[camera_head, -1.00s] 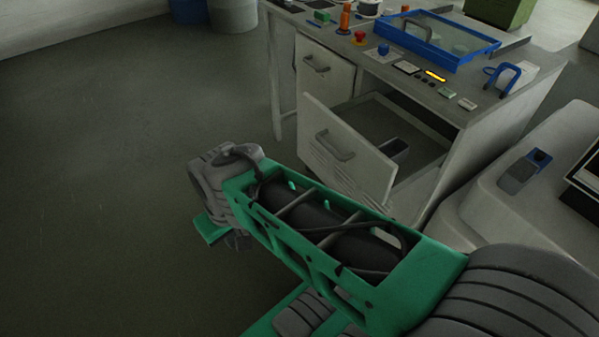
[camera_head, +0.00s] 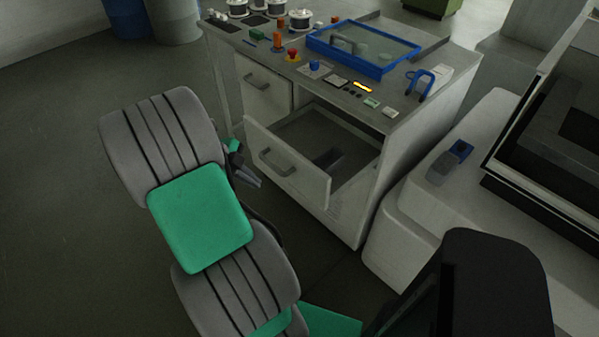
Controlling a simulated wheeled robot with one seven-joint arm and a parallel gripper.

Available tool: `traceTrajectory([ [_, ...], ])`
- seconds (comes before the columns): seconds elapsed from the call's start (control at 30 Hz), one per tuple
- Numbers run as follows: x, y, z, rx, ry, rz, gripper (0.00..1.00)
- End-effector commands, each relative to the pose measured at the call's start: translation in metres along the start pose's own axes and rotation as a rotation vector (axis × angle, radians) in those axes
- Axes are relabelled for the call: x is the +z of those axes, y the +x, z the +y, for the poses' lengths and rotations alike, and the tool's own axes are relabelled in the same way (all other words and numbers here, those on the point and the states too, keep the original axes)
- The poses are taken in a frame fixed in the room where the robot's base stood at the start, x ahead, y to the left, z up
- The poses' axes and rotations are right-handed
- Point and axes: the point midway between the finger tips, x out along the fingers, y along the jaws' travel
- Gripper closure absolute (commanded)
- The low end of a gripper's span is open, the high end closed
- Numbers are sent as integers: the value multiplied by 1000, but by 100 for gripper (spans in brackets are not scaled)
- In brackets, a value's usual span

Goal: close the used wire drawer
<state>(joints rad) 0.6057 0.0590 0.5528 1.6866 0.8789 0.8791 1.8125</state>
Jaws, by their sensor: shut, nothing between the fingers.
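My gripper (camera_head: 252,178) is small and partly hidden behind my green and grey arm. It is shut and empty, and its tip points toward the drawer front, just left of the handle. I cannot tell whether it touches the panel.
A shut drawer or door (camera_head: 264,88) is to the left of the open drawer. The worktop holds a blue-framed glass lid (camera_head: 363,46), a red button (camera_head: 292,55) and several wire spools. A white machine (camera_head: 450,200) stands close on the right.

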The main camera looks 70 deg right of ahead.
Motion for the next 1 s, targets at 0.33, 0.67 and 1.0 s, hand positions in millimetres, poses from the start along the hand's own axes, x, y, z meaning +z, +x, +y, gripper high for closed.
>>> traceTrajectory([
  [0.33, -38, 42, -20, 14, 380, 122, 100],
  [0.67, -46, 112, -18, 16, 376, 119, 100],
  [1.0, -59, 139, -48, 15, 375, 115, 100],
])
